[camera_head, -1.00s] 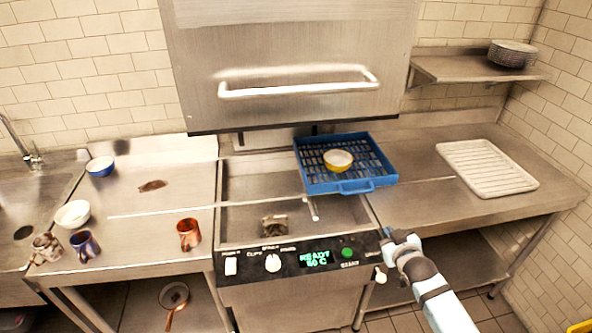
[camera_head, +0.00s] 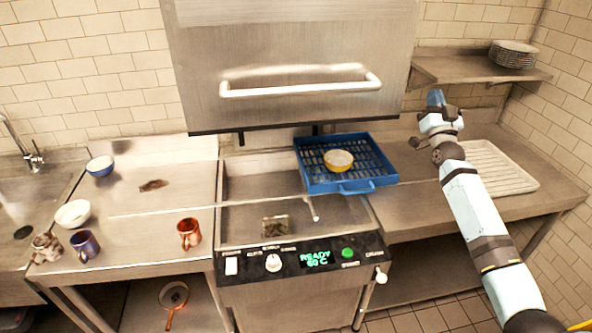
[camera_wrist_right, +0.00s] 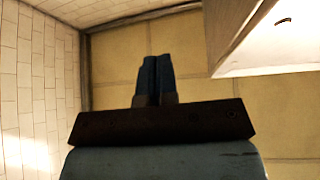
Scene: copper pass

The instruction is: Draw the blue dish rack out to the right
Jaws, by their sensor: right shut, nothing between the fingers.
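The blue dish rack (camera_head: 344,187) sits at the right side of the dishwasher's open bed, partly over the right counter. A yellow bowl (camera_head: 338,161) stands in it. Its front has a blue handle loop. My right gripper (camera_head: 436,97) is raised over the right counter, to the right of the rack and apart from it. In the right wrist view its two fingers (camera_wrist_right: 154,78) are together with nothing between them. My left gripper is not in view.
A white ribbed drainer tray (camera_head: 510,178) lies on the right counter behind my arm. A shelf (camera_head: 470,70) with stacked plates (camera_head: 513,55) is above. The dishwasher hood (camera_head: 290,60) is raised. Mugs, including a copper one (camera_head: 189,232), and bowls stand on the left counter.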

